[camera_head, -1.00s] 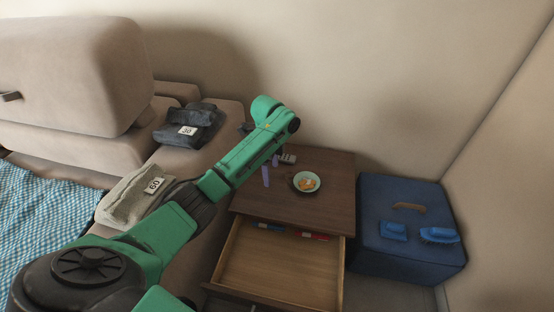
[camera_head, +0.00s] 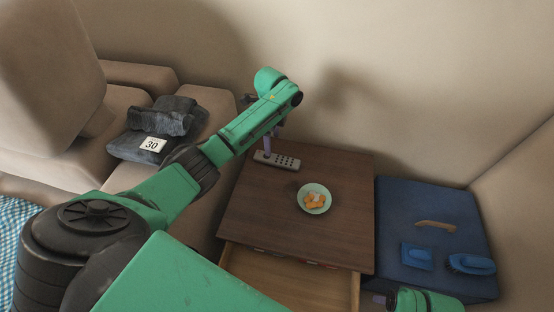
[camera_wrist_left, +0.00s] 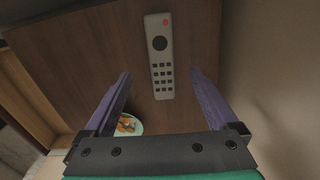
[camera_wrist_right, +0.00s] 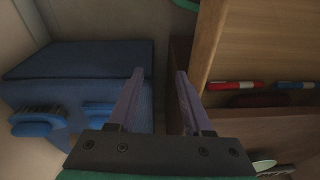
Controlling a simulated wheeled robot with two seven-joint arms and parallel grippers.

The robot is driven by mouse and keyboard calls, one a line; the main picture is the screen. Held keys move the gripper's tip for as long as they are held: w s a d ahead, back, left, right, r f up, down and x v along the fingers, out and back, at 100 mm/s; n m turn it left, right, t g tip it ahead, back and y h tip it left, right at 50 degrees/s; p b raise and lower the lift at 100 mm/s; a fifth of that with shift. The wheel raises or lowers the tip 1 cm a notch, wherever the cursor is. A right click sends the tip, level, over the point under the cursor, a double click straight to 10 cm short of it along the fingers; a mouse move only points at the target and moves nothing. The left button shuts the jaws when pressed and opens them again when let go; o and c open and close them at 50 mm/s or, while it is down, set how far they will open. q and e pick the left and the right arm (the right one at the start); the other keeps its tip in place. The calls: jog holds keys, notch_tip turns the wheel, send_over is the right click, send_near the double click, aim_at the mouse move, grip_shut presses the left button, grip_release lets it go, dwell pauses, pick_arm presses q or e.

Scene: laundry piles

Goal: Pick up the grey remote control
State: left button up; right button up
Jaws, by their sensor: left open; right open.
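The grey remote control (camera_head: 278,160) lies on the dark wooden nightstand top, near its back left edge. In the left wrist view the remote (camera_wrist_left: 161,60) has a red button and dark keys, and it lies ahead of and between the open fingers of my left gripper (camera_wrist_left: 158,85). In the head view my left gripper (camera_head: 268,143) hangs over the remote's left part, its fingers partly hidden by the arm. My right gripper (camera_wrist_right: 160,80) is open and empty beside the open drawer. In the head view only part of my right arm shows at the bottom right.
The nightstand (camera_head: 245,205) also bears a green bowl (camera_head: 314,198) with orange pieces. Its drawer (camera_head: 275,275) is open, with red (camera_wrist_right: 235,86) and blue (camera_wrist_right: 295,86) pens inside. A blue ottoman (camera_head: 400,205) with brushes stands right. Dark folded clothes (camera_head: 165,120) lie on the sofa.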

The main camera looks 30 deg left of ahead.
aim_at(275, 158)
pick_arm(q)
notch_tip(275, 158, down, 5)
jog(key=shift+d+f+b, duration=0.15)
jog(key=shift+b, duration=0.65)
pick_arm(e)
notch_tip(275, 158, up, 5)
pick_arm(q)
jog(key=f+b, duration=0.1)
jog(key=f, duration=0.2)
jog(key=shift+w+d+f+b, duration=0.15)
jog(key=shift+d+f+b, duration=0.05)
jog(key=shift+f+b, duration=0.15)
pick_arm(e)
jog(key=a, duration=0.1)
jog(key=w+a+f+t+y, duration=0.1)
jog(key=w+a+f+t, duration=0.1)
jog(key=a, duration=0.1)
jog(key=shift+f+n+y, duration=0.2)
jog(key=shift+n+y, duration=0.1)
jog(key=shift+n, duration=0.1)
pick_arm(q)
jog(key=c, duration=1.4)
grip_shut()
jog(key=shift+r, duration=0.2)
